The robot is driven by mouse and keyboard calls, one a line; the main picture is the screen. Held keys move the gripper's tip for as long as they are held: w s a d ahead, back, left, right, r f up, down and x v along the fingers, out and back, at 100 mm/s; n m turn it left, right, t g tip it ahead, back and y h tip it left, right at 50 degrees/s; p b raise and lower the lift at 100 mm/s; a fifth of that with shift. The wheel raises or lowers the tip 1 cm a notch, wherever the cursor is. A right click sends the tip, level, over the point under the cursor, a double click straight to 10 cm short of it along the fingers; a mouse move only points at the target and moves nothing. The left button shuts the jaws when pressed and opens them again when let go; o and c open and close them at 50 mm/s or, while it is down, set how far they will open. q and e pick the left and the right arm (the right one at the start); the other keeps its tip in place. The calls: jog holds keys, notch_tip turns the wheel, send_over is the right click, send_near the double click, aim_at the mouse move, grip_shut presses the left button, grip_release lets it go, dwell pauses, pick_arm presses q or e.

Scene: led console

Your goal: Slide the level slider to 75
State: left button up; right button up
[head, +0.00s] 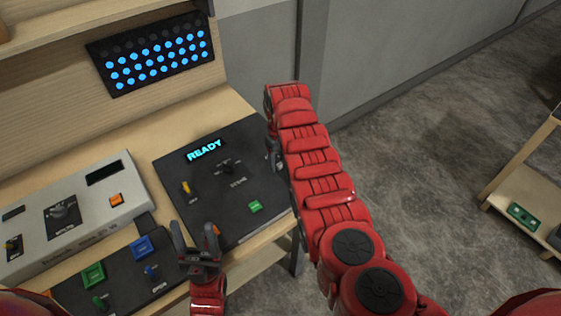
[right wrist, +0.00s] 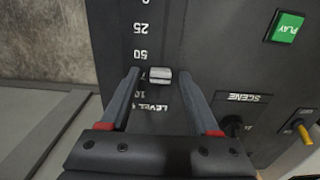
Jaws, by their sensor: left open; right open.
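The level slider's silver knob (right wrist: 160,75) shows in the right wrist view on the dark console panel (right wrist: 215,60). It sits level with a partly covered mark that begins with 7, just past the 50 mark and before the one that begins with 10. My right gripper (right wrist: 159,72) is open, with one finger on each side of the knob; gaps show beside it, and I cannot tell whether either finger touches. In the head view my right arm hides the slider. My left gripper (head: 196,246) is open and empty above the console's front edge.
The console has a READY display (head: 204,150), a scene knob (head: 228,167), a yellow toggle (head: 186,188) and a green PLAY button (head: 256,207). A grey control box (head: 115,203) stands left. A lit blue LED panel (head: 155,55) is behind.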

jog(key=shift+s+r, duration=0.1)
jog(key=shift+c, duration=0.7)
grip_shut()
dwell(0.6)
